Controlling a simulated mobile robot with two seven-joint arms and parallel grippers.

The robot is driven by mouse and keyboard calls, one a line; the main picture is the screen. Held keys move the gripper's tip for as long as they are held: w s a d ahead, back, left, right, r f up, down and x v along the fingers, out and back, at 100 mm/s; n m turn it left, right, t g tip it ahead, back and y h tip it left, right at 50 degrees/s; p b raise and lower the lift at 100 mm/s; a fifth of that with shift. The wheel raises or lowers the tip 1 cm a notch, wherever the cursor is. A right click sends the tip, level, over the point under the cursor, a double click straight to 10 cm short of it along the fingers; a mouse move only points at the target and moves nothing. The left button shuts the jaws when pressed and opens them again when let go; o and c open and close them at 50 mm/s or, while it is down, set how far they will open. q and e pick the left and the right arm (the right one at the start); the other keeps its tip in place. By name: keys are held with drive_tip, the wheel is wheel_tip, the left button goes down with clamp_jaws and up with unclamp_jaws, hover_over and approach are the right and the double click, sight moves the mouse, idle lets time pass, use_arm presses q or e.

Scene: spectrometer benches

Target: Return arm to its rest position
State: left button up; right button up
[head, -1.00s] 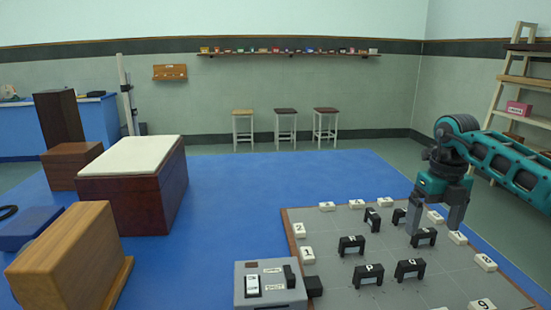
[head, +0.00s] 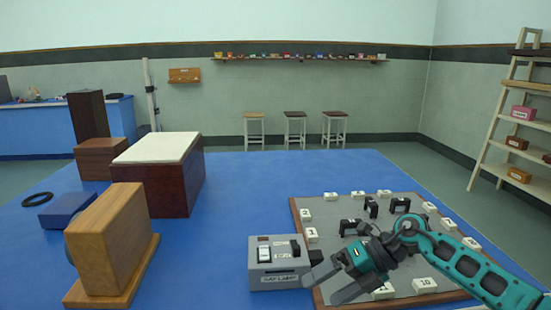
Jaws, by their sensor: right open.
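My right arm comes in from the right side of the head view, teal and dark grey. Its right gripper (head: 328,282) is open and points to the lower left. It hangs over the left front part of the grey board (head: 455,275), near the right side of the grey switch box (head: 272,280). I see nothing between its fingers. The gripper and forearm hide part of the board and some of the black blocks on it. I cannot tell whether a fingertip touches the box. My left gripper is not in view.
The board carries several black blocks (head: 400,205) and white number tiles (head: 385,291). A wooden block (head: 112,235) and a dark red box with a white top (head: 158,180) stand to the left on the blue bench (head: 250,185). The bench behind the board is clear.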

drive_tip(key=s+a+r+m+t+y, duration=0.1)
drive_tip(key=s+a+m+t+y, duration=0.4)
drive_tip(key=a+m+t+y, duration=0.55)
drive_tip(key=s+d+f+m+h, duration=1.6)
drive_tip(key=d+f+m+h, duration=0.1)
drive_tip(key=m, duration=0.8)
wheel_tip(320, 180, down, 2)
drive_tip(key=shift+s+d+f+h, duration=0.2)
drive_tip(key=shift+s+d+h, duration=0.05)
drive_tip(key=shift+h, duration=0.4)
drive_tip(key=shift+c, duration=0.3)
